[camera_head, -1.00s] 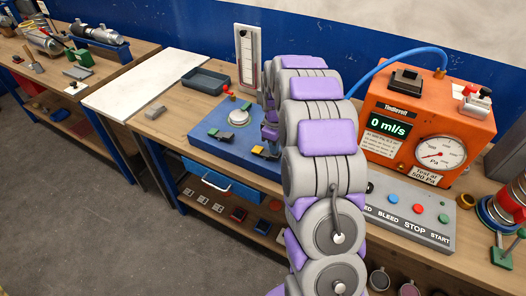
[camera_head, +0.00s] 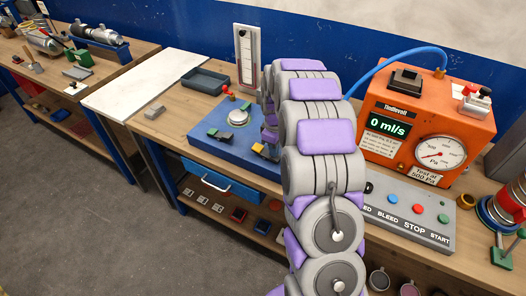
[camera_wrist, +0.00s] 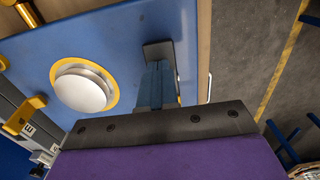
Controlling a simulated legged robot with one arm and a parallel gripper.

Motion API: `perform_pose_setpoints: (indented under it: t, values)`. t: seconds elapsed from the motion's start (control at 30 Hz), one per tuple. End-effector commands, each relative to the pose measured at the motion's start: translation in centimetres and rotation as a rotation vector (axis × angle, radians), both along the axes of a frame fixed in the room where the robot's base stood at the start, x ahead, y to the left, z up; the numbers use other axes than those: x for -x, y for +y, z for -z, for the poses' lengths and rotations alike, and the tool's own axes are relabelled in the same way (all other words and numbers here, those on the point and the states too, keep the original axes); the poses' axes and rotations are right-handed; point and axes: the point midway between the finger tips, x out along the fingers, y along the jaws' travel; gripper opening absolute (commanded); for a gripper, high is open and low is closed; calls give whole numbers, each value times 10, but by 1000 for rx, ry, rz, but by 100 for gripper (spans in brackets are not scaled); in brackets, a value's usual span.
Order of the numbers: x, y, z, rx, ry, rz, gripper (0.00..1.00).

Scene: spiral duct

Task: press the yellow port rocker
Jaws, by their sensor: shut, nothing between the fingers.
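A blue plate (camera_head: 205,147) lies on the bench with a white round disc (camera_head: 238,117) on it. In the wrist view the disc (camera_wrist: 85,88) sits inside a yellow ring. A yellow lever-like piece (camera_wrist: 25,114) stands at the left of the wrist view. A small yellow piece (camera_head: 258,149) also shows at the plate's front right in the head view. I cannot tell which is the port rocker. My gripper (camera_wrist: 159,65) is shut and empty, over the plate beside the disc. In the head view it is mostly hidden by my arm.
An orange meter box (camera_head: 430,125) reads 0 ml/s. A grey control box (camera_head: 410,215) with coloured buttons stands in front of it. A gauge (camera_head: 246,58) stands behind the plate. A dark tray (camera_head: 205,80) and a grey block (camera_head: 155,111) lie to the left, with free bench between.

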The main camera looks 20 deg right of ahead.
Motion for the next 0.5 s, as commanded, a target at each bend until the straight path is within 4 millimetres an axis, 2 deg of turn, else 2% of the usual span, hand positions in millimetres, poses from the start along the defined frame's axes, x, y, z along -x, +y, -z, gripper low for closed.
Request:
perform_pose_setpoints:
  t: [0.17,0.5]
  values:
    - [0,0,-5,1,-1,0,0]
    - [0,0,-29,0,-1,0,0]
